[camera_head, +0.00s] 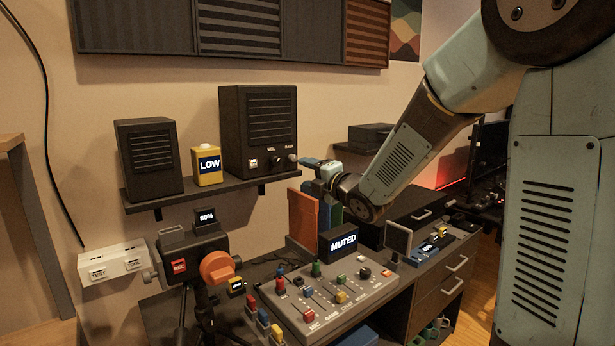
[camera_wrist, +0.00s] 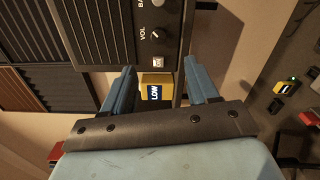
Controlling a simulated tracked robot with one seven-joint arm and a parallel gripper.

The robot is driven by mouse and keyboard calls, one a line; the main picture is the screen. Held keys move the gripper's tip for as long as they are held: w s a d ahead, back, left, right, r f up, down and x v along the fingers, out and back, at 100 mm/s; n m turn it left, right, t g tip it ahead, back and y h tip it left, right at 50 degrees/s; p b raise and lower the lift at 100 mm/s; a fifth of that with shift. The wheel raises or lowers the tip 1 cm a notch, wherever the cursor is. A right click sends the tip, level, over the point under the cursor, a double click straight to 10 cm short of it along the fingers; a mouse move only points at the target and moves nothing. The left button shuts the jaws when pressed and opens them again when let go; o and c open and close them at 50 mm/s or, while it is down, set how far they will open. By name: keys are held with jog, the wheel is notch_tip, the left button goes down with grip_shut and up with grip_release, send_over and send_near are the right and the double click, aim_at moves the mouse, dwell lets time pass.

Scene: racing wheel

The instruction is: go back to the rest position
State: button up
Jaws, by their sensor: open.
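My gripper (camera_head: 308,163) is held out in front of the shelf, near the right end of the large black speaker, with my arm reaching in from the right. In the wrist view my gripper (camera_wrist: 159,66) has its two blue fingers spread apart with nothing held between them. The large speaker (camera_wrist: 120,45) with its knobs, marked VOL, fills the upper middle of that view. The yellow box reading LOW (camera_wrist: 157,92) shows beyond the gap between the fingers. It stands on the shelf in the head view (camera_head: 208,166).
A small speaker (camera_head: 150,158) and the large speaker (camera_head: 258,125) stand on the wall shelf (camera_head: 225,187). Below are a mixer (camera_head: 325,302), a MUTED display (camera_head: 339,242), upright coloured panels (camera_head: 302,217) and a camera (camera_head: 190,258). A drawer cabinet (camera_head: 440,290) is at right.

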jog(key=s+d+r+m+g+h, duration=0.1)
jog(key=s+d+m+g+h, duration=0.1)
jog(key=s+d+m+h, duration=1)
jog(key=s+d+f+m+g+y, duration=0.1)
jog(key=s+d+f+m+g, duration=0.1)
jog(key=s+m, duration=0.5)
jog(key=s+d+f+m+g+y, duration=0.1)
jog(key=s+m+g, duration=0.4)
jog(key=s, duration=0.9)
jog(key=d+f+m, duration=0.1)
jog(key=d+m, duration=0.1)
jog(key=m, duration=0.1)
jog(key=shift+s+d, duration=0.35)
